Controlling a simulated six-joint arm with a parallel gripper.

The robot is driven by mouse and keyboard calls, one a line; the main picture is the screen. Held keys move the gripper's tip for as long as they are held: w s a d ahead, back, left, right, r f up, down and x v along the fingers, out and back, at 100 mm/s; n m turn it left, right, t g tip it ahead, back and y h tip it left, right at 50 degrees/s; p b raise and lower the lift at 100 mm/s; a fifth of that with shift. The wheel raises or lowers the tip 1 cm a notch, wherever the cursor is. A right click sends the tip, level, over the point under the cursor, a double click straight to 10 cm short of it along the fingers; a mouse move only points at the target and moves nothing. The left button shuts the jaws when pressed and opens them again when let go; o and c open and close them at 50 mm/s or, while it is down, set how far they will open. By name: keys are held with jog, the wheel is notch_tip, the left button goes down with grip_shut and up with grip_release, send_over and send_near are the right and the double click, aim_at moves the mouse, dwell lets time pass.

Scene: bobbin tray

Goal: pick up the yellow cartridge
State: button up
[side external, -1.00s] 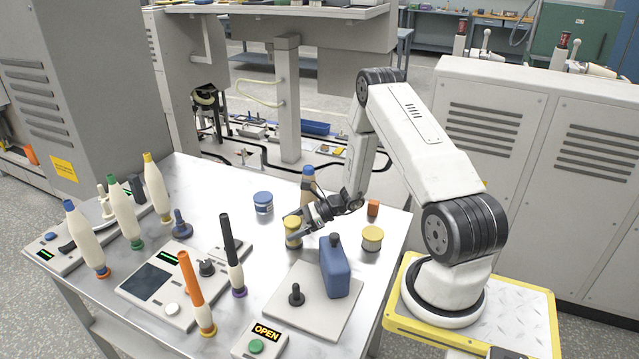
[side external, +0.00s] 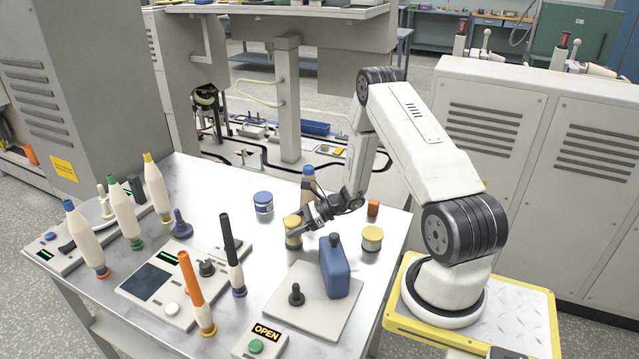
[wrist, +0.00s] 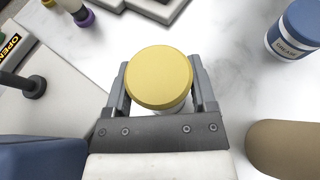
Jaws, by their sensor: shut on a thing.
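A yellow-lidded cartridge (side external: 292,239) with a pale body stands upright on the metal table. In the wrist view its round yellow lid (wrist: 160,77) sits between the two fingers. My gripper (side external: 298,222) is shut on this cartridge, with one finger on each side of it; the gripper also shows in the wrist view (wrist: 162,88). The lid hides most of the body in the wrist view. A second yellow-lidded cartridge (side external: 372,239) stands free to the right.
A blue bottle (side external: 336,270) and a black peg (side external: 296,294) stand on a pale plate close in front. Several bobbins and a control panel (side external: 155,285) fill the left side.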

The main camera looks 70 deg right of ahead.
jog(key=shift+r, duration=4.95)
